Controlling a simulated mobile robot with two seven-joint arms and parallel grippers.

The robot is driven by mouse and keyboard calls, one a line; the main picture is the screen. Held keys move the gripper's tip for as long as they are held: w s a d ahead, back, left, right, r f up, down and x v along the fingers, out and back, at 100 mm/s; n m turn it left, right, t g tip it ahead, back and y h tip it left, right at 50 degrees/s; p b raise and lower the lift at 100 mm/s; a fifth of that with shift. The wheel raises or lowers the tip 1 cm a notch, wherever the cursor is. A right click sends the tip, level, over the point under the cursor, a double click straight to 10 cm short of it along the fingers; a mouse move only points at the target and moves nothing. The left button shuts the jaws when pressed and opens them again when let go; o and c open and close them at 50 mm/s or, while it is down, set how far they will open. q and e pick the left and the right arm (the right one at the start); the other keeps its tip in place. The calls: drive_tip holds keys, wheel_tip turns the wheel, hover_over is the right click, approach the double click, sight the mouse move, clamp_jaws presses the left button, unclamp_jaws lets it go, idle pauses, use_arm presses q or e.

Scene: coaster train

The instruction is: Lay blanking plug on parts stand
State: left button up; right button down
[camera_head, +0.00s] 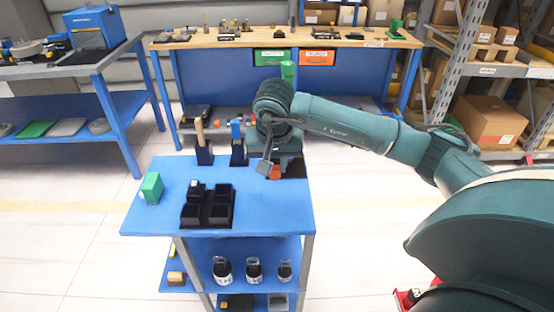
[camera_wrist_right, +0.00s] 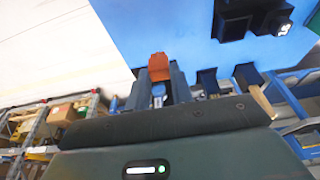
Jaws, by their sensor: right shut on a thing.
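An orange-red block, which looks like the blanking plug (camera_wrist_right: 160,66), is between the fingers of my right gripper (camera_wrist_right: 160,80) in the right wrist view. In the head view the plug (camera_head: 275,173) shows just below my right gripper (camera_head: 272,164), over the right back part of the blue cart top. The gripper is shut on it. A black stand with several raised compartments (camera_head: 207,207), which may be the parts stand, is on the cart left of the gripper. It shows at the top of the right wrist view (camera_wrist_right: 232,22), apart from the plug. My left gripper is not in view.
On the blue cart top (camera_head: 262,212), a green block (camera_head: 151,188) lies at the left. Two black holders, one with a wooden handle (camera_head: 203,151) and one with a blue item (camera_head: 238,151), stand at the back. The front right of the top is clear.

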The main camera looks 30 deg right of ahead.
sight(277, 178)
drive_tip(key=shift+w+d+r, duration=0.1)
drive_tip(key=shift+d+r, duration=0.1)
drive_tip(key=shift+d, duration=0.15)
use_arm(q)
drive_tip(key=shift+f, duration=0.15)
use_arm(e)
drive_tip(key=shift+r, duration=0.15)
drive_tip(key=shift+f+b, duration=0.75)
drive_tip(key=shift+f, duration=0.05)
drive_tip(key=shift+f+b, duration=0.75)
drive_tip(key=shift+f, duration=0.15)
drive_tip(key=shift+f+b, duration=0.35)
drive_tip(key=shift+f, duration=0.05)
wheel_tip(277, 178, down, 3)
drive_tip(key=b, duration=0.2)
drive_tip(key=shift+f+b, duration=0.15)
drive_tip(key=shift+b, duration=0.25)
drive_tip(key=shift+f+b, duration=0.7)
drive_tip(key=shift+f, duration=0.05)
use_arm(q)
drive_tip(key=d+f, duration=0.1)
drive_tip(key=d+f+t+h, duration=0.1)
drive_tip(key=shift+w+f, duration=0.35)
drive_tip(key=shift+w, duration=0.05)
use_arm(e)
drive_tip(key=shift+f, duration=0.15)
